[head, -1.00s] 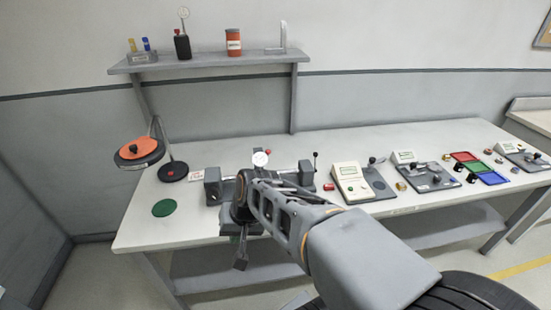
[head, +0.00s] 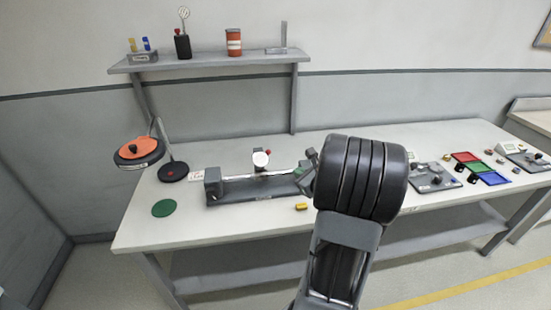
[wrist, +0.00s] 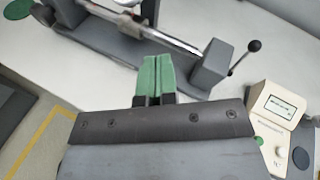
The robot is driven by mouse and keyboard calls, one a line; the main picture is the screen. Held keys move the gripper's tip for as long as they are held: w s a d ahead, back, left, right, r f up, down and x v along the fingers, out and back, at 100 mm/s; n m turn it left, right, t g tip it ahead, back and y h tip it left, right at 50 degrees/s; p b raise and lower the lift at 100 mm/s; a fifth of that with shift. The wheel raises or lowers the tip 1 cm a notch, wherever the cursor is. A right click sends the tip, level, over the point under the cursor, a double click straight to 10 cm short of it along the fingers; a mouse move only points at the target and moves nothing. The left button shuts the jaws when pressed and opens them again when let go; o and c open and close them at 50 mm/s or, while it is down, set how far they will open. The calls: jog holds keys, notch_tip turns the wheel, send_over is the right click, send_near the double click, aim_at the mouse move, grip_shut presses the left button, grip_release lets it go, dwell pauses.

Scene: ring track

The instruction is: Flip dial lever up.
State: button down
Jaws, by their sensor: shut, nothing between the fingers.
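A bench fixture (head: 245,192) with a bright rod between two grey end blocks sits on the table. A round white dial (head: 260,159) stands at the rod, with a small red-tipped lever (head: 267,152) beside its upper right. In the wrist view, a black-knobbed lever (wrist: 244,58) sticks up from beside the right end block (wrist: 212,68). My gripper (wrist: 153,76) has green fingertips pressed together, with nothing between them. It is in front of the fixture near the right end block, apart from both levers as far as I can see.
A white meter box (wrist: 272,120) stands right of the fixture. A green disc (head: 164,208) and an orange-topped lamp (head: 139,150) are at the left. A yellow part (head: 301,206) lies near the front edge.

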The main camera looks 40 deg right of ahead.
jog(key=p, duration=0.2)
send_near(267, 153)
jog(key=w+d+f, duration=0.2)
jog(key=w+f, duration=0.2)
jog(key=w, duration=0.1)
jog(key=shift+w+a+r+p, duration=0.15)
jog(key=shift+w+r+p, duration=0.15)
jog(key=shift+w, duration=0.35)
jog(key=shift+r, duration=0.1)
